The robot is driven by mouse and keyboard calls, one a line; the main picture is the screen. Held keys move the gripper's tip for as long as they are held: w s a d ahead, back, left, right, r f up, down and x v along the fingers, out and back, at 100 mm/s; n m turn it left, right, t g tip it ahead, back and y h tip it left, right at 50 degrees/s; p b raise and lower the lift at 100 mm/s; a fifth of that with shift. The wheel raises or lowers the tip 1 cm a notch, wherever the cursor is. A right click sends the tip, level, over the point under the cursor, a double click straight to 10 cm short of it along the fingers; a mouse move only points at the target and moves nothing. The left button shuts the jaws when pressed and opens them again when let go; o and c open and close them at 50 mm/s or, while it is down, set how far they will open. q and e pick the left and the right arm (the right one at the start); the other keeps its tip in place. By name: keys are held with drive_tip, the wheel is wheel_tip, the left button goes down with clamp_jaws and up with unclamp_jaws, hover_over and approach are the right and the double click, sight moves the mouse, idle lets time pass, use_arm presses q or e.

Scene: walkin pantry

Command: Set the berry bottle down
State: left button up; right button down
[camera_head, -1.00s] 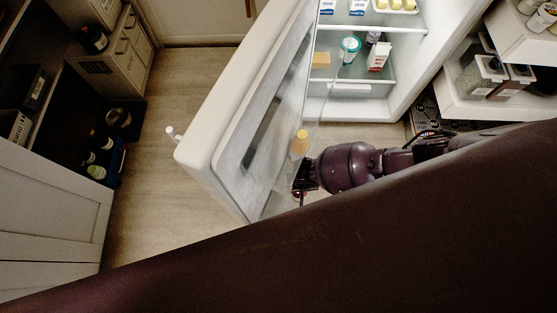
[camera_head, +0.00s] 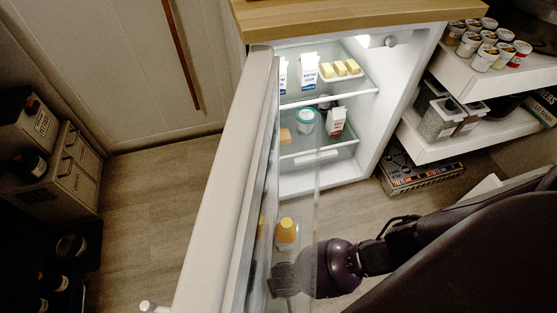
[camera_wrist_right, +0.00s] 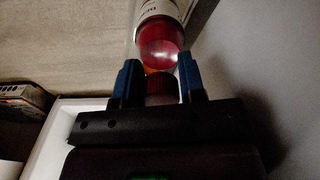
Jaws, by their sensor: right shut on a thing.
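The berry bottle (camera_wrist_right: 160,42), red with a white label and a dark red cap, shows in the right wrist view. My right gripper (camera_wrist_right: 158,75) is shut on it near the cap, with a blue finger on each side. In the head view my right gripper (camera_head: 284,281) is beside the inner side of the open fridge door (camera_head: 225,190), seen partly through a clear panel. I cannot make out the berry bottle there, nor whether its base touches a surface. A yellow-capped bottle (camera_head: 286,234) stands near the gripper. My left gripper is not in view.
The open fridge (camera_head: 400,100) holds cartons (camera_head: 309,70), butter sticks (camera_head: 340,68) and a teal-lidded tub (camera_head: 306,121). Shelves with jars (camera_head: 485,57) stand at the right. A crate (camera_head: 425,175) sits on the floor. Open floor (camera_head: 165,190) lies left of the door.

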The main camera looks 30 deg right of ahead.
drive_tip(key=shift+w+a, duration=0.15)
drive_tip(key=shift+w, duration=0.2)
drive_tip(key=shift+s+f, duration=0.1)
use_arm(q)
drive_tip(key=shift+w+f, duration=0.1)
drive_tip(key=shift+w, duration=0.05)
use_arm(e)
drive_tip(key=shift+f, duration=0.25)
use_arm(q)
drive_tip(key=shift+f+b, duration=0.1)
drive_tip(key=shift+b, duration=0.25)
use_arm(e)
drive_tip(key=shift+f, duration=0.2)
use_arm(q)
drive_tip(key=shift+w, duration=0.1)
use_arm(e)
drive_tip(key=c, duration=0.7)
unclamp_jaws()
